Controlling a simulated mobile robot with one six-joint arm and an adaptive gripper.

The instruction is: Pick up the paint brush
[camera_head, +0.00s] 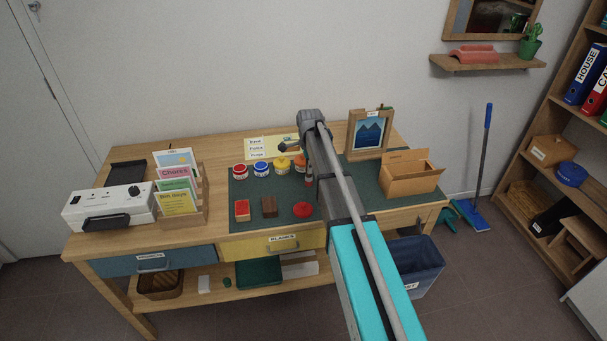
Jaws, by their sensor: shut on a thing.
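My arm reaches over the workbench (215,195) from the lower right. My gripper (308,172) hangs below the wrist, largely hidden behind my arm link, above the dark green mat (245,190). It is shut on a slim thing, which I take to be the paint brush (308,182); only a small reddish, dark bit of it shows, and its tilt and any contact with the mat cannot be told.
A cardboard box (411,178) and framed picture (368,134) stand right. A card holder (180,195) and white device (108,207) stand left.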

